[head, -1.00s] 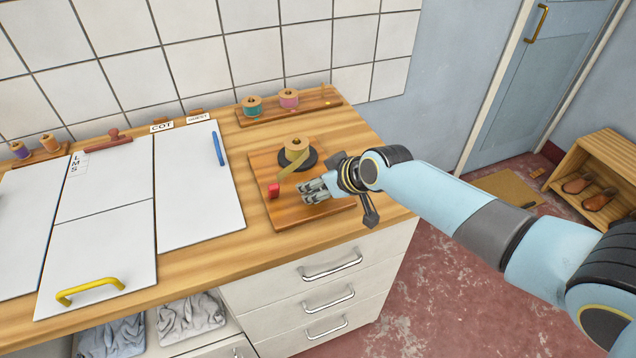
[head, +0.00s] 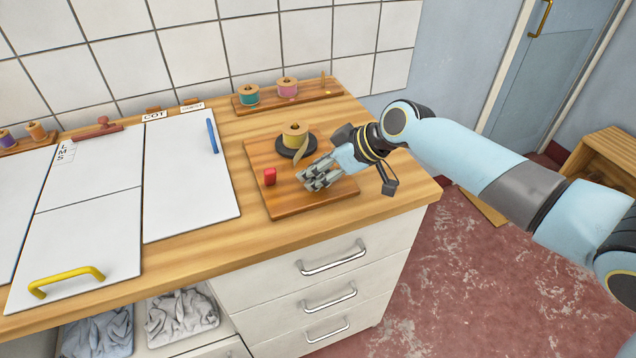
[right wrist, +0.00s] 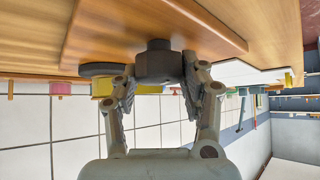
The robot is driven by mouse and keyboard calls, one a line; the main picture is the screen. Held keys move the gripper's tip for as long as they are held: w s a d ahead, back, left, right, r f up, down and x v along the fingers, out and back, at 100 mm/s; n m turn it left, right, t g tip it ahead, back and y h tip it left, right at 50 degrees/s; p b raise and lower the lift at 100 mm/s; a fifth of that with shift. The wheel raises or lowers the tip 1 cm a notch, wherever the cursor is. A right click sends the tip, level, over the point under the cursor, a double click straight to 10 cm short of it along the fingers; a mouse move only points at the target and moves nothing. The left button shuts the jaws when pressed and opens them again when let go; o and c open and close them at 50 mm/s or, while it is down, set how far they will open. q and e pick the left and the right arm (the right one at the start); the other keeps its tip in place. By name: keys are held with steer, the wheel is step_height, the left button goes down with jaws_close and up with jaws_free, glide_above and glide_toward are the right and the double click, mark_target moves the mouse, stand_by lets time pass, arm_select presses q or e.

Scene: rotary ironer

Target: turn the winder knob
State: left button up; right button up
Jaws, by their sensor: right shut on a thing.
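The winder is a wooden board (head: 262,160) on the worktop, with a spool (head: 295,130) wound with yellow tape on a dark round disc (head: 290,153). A loose tape end hangs by the spool. My right gripper (head: 318,176) is over the right part of the board. In the right wrist view, its fingers (right wrist: 158,82) are shut on the dark winder knob (right wrist: 157,62), one on each side. In the head view, the fingers hide the knob. My left gripper is not in view.
White boards (head: 190,180) with a yellow handle (head: 66,281) and a blue handle (head: 212,136) cover the left of the worktop. A rack (head: 310,95) with teal and pink spools is behind. Drawers (head: 310,290) are below the front edge.

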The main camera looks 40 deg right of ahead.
steer(key=n+g+y+b, duration=0.1)
steer(key=n+g+b, duration=0.1)
steer(key=b, duration=0.3)
steer(key=n+g+y+b, duration=0.2)
steer(key=n+b, duration=0.3)
steer(key=n+g+y+b, duration=0.1)
steer(key=n+g+b, duration=0.1)
steer(key=n+b, duration=0.2)
steer(key=shift+w+f+g+y+b, duration=0.1)
steer(key=shift+f+g+y+b, duration=0.25)
steer(key=shift+b, duration=0.65)
steer(key=shift+r+n+g, duration=0.2)
steer(key=shift+n+g, duration=0.15)
steer(key=shift+n, duration=0.05)
steer(key=shift+r+n+g, duration=0.1)
steer(key=shift+n+g, duration=0.3)
steer(key=shift+r+n+g, duration=0.15)
steer(key=shift+n+g, duration=0.15)
steer(key=shift+n, duration=0.1)
steer(key=n+g+p, duration=0.1)
steer(key=p, duration=0.2)
steer(key=shift+r+n, duration=0.15)
steer(key=shift+n, duration=0.15)
steer(key=shift+f+n+g+p, duration=0.25)
steer(key=shift+n+g+p, duration=0.25)
steer(key=shift+p, duration=0.25)
steer(key=o, duration=1.2)
